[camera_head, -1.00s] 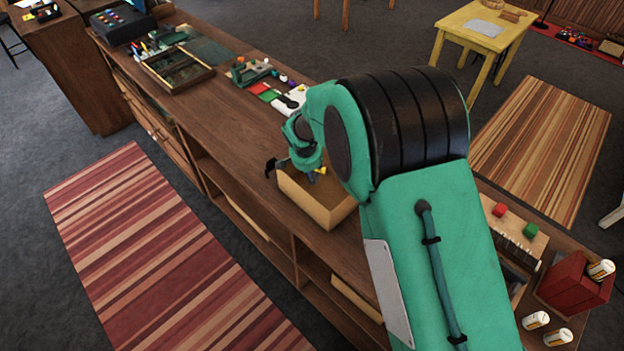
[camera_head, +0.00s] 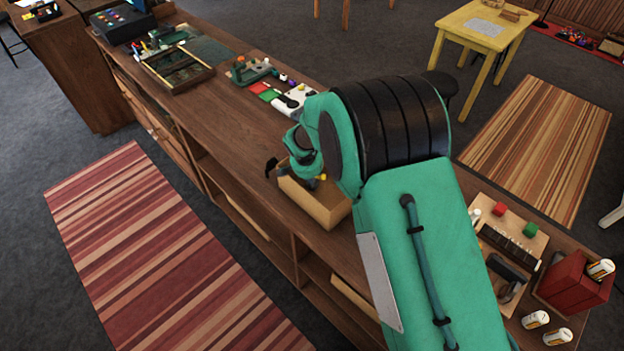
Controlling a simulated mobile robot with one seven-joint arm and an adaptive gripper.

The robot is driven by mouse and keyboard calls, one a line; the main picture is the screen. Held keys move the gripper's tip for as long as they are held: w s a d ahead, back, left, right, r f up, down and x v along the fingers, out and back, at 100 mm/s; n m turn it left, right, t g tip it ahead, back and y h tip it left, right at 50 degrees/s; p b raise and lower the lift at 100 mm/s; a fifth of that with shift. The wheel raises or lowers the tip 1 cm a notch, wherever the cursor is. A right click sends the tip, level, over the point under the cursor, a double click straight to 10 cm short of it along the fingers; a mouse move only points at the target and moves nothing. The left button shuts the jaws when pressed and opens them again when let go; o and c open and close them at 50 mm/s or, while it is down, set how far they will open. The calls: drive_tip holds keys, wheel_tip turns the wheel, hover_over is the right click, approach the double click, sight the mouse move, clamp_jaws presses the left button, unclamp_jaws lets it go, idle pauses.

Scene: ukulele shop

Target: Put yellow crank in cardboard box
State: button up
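The open cardboard box (camera_head: 308,202) stands on the brown wooden counter, partly hidden behind my teal arm. My gripper (camera_head: 290,174) is over the left side of the box, with a black finger part showing at the box's left edge. A small yellow piece (camera_head: 322,177) shows beside the gripper at the box opening; it may be the yellow crank. I cannot tell whether it is held, inside the box or above it. The wrist hides most of the fingers, so their opening is unclear.
Farther along the counter (camera_head: 215,112) are a divided tray (camera_head: 178,72), a green tool (camera_head: 250,70) and coloured pads. At right are a block board (camera_head: 512,230), a red box (camera_head: 574,282) and cans. Counter left of the cardboard box is clear.

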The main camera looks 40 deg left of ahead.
drive_tip(key=o, duration=1)
drive_tip(key=v, duration=1.2)
drive_tip(key=shift+b, duration=0.3)
drive_tip(key=shift+r, duration=0.15)
drive_tip(key=shift+w, duration=0.1)
